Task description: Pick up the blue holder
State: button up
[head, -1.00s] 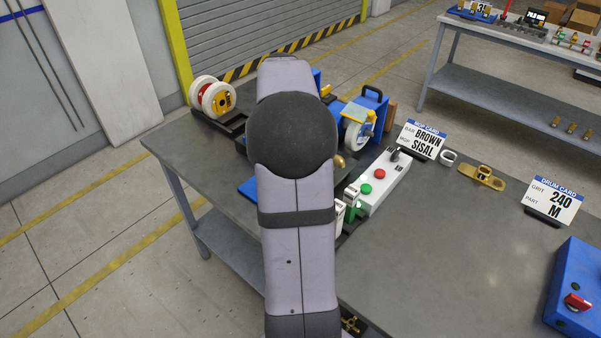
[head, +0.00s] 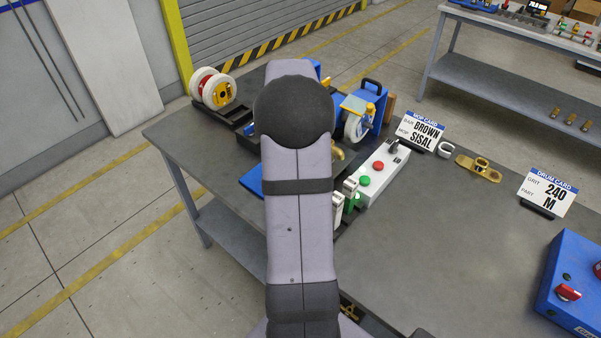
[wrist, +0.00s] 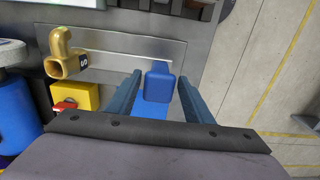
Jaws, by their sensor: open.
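The blue holder (wrist: 159,84) shows in the wrist view as a rounded blue block with a flat blue part below it, over a grey metal plate. My gripper (wrist: 160,78) is open, with one blue-grey finger on each side of the holder. A gap shows between the holder and each finger, so it is not clamped. In the head view my arm hides the gripper and I cannot make out the holder there.
In the wrist view a brass elbow (wrist: 60,55) and a yellow block (wrist: 75,97) lie left of my gripper. In the head view a control box (head: 381,172), a reel (head: 213,90) and a blue machine (head: 357,112) stand on the grey bench (head: 430,250).

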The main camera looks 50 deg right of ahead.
jog(key=shift+f+p, duration=0.3)
jog(key=shift+f, duration=1.2)
jog(key=c, duration=0.8)
jog(key=shift+w+d+r, duration=0.1)
jog(key=shift+d+r, duration=0.05)
jog(key=shift+c, duration=1.1)
jog(key=shift+r+b, duration=1.2)
jog(key=shift+r, duration=3.8)
jog(key=shift+c, duration=0.5)
